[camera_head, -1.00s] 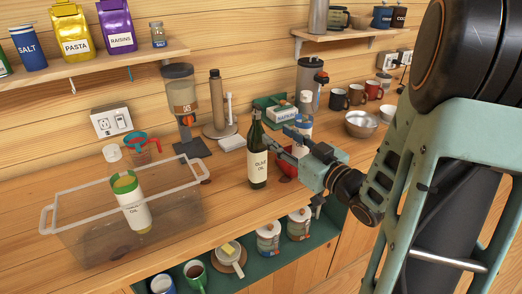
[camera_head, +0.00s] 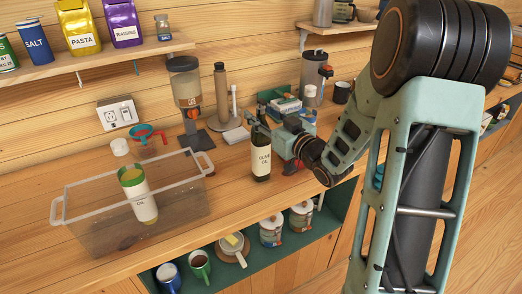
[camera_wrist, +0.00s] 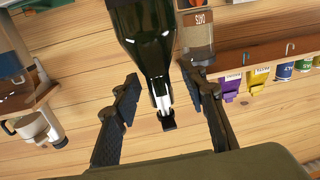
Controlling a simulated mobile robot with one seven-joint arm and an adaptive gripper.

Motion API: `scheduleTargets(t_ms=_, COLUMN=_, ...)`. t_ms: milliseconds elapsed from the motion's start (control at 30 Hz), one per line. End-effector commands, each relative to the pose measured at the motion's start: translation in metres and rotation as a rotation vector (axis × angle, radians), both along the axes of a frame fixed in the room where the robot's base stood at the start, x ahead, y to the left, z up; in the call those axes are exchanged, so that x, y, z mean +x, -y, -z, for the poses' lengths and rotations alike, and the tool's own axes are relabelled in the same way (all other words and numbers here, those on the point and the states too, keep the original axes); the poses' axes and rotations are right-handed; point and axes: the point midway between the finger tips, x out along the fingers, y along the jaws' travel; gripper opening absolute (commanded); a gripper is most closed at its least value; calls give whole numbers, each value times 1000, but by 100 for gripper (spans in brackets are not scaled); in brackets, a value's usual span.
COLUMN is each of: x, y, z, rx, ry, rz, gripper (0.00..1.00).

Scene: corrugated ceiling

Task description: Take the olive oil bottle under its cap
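The olive oil bottle (camera_head: 261,162) is dark glass with a cream label and stands upright on the counter. In the head view my gripper (camera_head: 268,127) is at its neck, coming from the right, and hides part of its top. In the wrist view the bottle (camera_wrist: 150,45) hangs into the picture from the top, with its neck and dark cap (camera_wrist: 168,122) between my two fingers. The fingers (camera_wrist: 160,88) are apart, with gaps on both sides of the neck. I see no contact.
A shelf with mugs and jars (camera_head: 271,231) lies below the counter front.

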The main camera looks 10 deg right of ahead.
Motion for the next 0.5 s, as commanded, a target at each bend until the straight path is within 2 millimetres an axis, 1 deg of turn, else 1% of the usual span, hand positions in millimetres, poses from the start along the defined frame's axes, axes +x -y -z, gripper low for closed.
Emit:
scheduleTargets(t_ms=133, x=0, y=0, z=0, rx=0, ry=0, rz=0, gripper=39)
scheduleTargets(t_ms=167, x=0, y=0, z=0, rx=0, ry=0, rz=0, gripper=37)
scheduleTargets(t_ms=500, x=0, y=0, z=0, rx=0, ry=0, rz=0, gripper=0)
